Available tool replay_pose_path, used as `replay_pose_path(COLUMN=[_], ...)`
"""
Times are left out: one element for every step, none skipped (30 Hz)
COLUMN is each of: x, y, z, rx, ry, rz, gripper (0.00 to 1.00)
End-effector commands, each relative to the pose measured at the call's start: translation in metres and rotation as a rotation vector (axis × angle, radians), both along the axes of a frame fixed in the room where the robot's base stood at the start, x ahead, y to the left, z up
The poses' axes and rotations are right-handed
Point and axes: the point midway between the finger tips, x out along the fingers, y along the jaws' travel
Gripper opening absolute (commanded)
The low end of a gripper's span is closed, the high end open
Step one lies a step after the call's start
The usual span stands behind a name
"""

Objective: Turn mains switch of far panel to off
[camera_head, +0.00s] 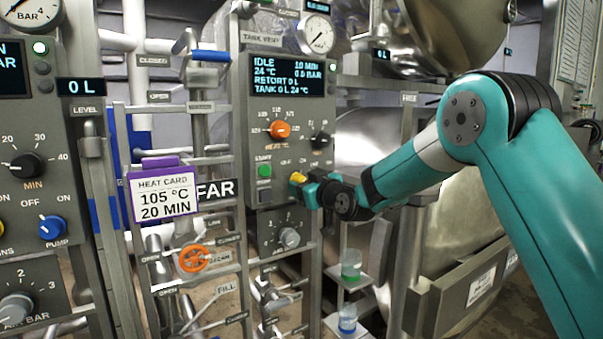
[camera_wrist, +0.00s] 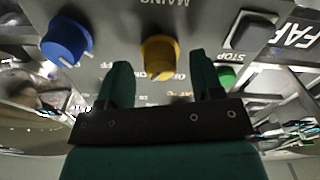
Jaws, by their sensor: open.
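The far panel (camera_head: 240,130) is a grey box with a lit display, beside a "FAR" label. Its yellow mains switch (camera_head: 298,178) is low on the panel, partly hidden by my gripper (camera_head: 308,187) in the head view. My gripper (camera_wrist: 160,66) is open, with one green finger on either side of the switch. I cannot tell whether the fingers touch it. The switch's exact pointing is hard to read.
A blue knob (camera_wrist: 67,40), a green button (camera_wrist: 227,76) and a stop button (camera_wrist: 252,34) flank the switch. A purple-topped heat card (camera_head: 163,193) and orange valve wheel (camera_head: 193,258) are to the left. A large steel vessel (camera_head: 375,150) stands behind my arm.

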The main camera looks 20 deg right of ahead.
Motion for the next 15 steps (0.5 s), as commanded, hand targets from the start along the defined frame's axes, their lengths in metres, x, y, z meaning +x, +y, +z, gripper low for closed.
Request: replay_pose_path(x=[0.006,0.008,0.011,0.013,0.014,0.016,0.016,0.017,0.017,0.017,0.017,0.017,0.017,0.017,0.017], y=[0.002,0.003,0.004,0.004,0.005,0.005,0.006,0.006,0.006,0.006,0.006,0.006,0.006,0.006,0.006], z=[0.002,0.002,0.001,0.001,0.001,0.000,0.000,-0.001,-0.001,-0.001,-0.001,-0.001,-0.001,-0.001,-0.001], rx=[0.000,0.001,0.001,0.001,0.001,0.000,0.000,0.000,0.001,0.001,0.001,0.001,0.001,0.001,0.001], ry=[0.001,0.001,0.001,0.001,0.001,0.002,0.002,0.002,0.001,0.001,0.001,0.001,0.001,0.001,0.001], rz=[0.001,0.001,0.001,0.001,0.001,0.000,0.000,0.000,0.000,0.000,0.000,0.000,0.000,0.000,0.000], gripper=[0.60,0.60,0.60,0.60,0.60,0.60,0.60,0.60,0.60,0.60,0.60,0.60,0.60,0.60,0.56])
